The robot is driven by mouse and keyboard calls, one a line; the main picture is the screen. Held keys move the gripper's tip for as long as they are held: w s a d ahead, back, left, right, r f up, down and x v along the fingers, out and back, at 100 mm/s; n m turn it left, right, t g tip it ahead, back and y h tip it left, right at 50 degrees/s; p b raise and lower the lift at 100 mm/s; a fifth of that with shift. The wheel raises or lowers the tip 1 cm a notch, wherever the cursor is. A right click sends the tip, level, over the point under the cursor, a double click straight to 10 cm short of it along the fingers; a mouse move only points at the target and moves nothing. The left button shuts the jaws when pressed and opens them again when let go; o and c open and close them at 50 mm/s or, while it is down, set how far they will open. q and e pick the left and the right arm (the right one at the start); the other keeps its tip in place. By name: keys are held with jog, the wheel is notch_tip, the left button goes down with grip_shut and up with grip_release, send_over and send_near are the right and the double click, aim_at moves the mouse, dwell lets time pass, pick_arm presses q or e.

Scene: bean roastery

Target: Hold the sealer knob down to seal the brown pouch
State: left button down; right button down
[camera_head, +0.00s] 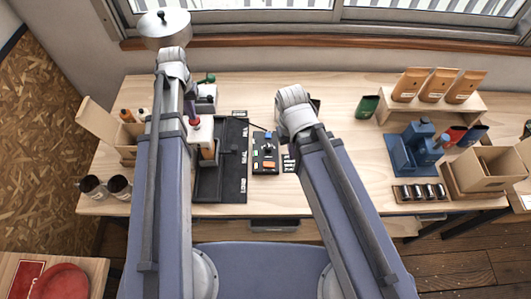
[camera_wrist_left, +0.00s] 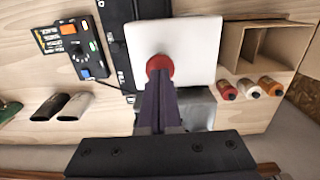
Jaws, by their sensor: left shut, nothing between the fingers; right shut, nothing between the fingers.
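The sealer has a white top plate (camera_head: 203,134) with a red knob, clear in the left wrist view (camera_wrist_left: 158,60). My left gripper (camera_wrist_left: 159,70) is shut and empty, its purple fingertips right over the knob. They look at or on it, but I cannot tell how hard they press. In the head view the left gripper (camera_head: 193,117) comes down on the plate. The brown pouch (camera_head: 208,152) shows at the plate's front edge, its upper part hidden under it. My right arm reaches over the table, with its gripper hidden behind its wrist.
A black control box (camera_head: 266,163) stands right of the dark sealer base (camera_head: 236,170). The table's right-middle is clear.

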pick_arm(q)
jog(key=shift+f+b, duration=1.3)
jog(key=shift+f, duration=0.1)
jog(key=shift+r, duration=0.1)
dwell(1.0)
notch_tip(320, 180, up, 6)
jog(key=p, duration=0.6)
dwell(0.8)
jog(key=s+d+f+m+b, duration=0.2)
jog(key=s+d+f+b, duration=0.5)
jog(key=d+f+b, duration=0.2)
jog(key=s+d+f+m+y+b, duration=0.1)
jog(key=s+d+f+m+b, duration=0.1)
jog(key=s+d+f+b, duration=0.4)
jog(key=d+f+b, duration=0.4)
jog(key=d, duration=0.2)
jog(key=shift+s+d, duration=0.2)
jog(key=shift+s, duration=0.15)
